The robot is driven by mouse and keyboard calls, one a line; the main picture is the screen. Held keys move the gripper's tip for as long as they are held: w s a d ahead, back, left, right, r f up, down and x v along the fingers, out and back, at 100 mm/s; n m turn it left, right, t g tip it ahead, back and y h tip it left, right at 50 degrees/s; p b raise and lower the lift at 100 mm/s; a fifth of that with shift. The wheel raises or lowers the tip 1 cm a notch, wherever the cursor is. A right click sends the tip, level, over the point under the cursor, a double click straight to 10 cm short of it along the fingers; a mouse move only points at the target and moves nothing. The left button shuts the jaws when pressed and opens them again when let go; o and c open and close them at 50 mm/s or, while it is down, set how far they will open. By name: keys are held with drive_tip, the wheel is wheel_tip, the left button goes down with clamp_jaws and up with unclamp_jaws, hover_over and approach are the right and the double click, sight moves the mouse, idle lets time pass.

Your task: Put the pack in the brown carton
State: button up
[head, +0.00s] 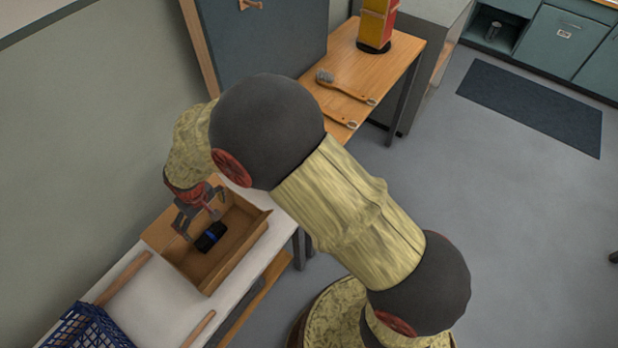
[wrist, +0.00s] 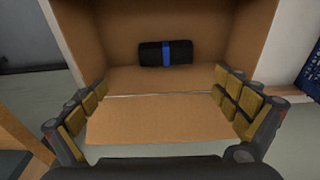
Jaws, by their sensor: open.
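The brown carton (head: 248,258) stands open on the white bench top. The pack (head: 211,236), a black roll with a blue band, lies inside on the carton's floor. In the wrist view the pack (wrist: 166,53) lies across the carton (wrist: 110,72), beyond my fingers and touching neither. My gripper (head: 202,222) is over the carton in the head view, with its fingers spread. In the wrist view my gripper (wrist: 165,100) is wide open and empty, a finger on each side of a carton flap.
Brushes (head: 345,90) and a red and yellow stand (head: 376,22) are on the wooden table behind. A dark upright panel (head: 265,50) stands behind the carton.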

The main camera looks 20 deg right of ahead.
drive_tip(key=s+d+r+m+t, duration=0.1)
drive_tip(key=s+d+r, duration=0.1)
drive_tip(key=d+r, duration=0.75)
drive_tip(key=s+d+r+m+t, duration=0.1)
drive_tip(key=s+d+r+m, duration=0.1)
drive_tip(key=d+r, duration=0.8)
drive_tip(key=s+d+r+m+t, duration=0.1)
drive_tip(key=s+d+r, duration=0.4)
drive_tip(key=s, duration=0.3)
drive_tip(key=s+d+r+m+t, duration=0.1)
drive_tip(key=s+d+r+m, duration=0.1)
drive_tip(key=s+d+r, duration=0.3)
drive_tip(key=s+r, duration=0.2)
drive_tip(key=s, duration=0.2)
drive_tip(key=shift+h, duration=0.4)
drive_tip(key=shift+w, duration=0.1)
drive_tip(key=shift+c, duration=0.3)
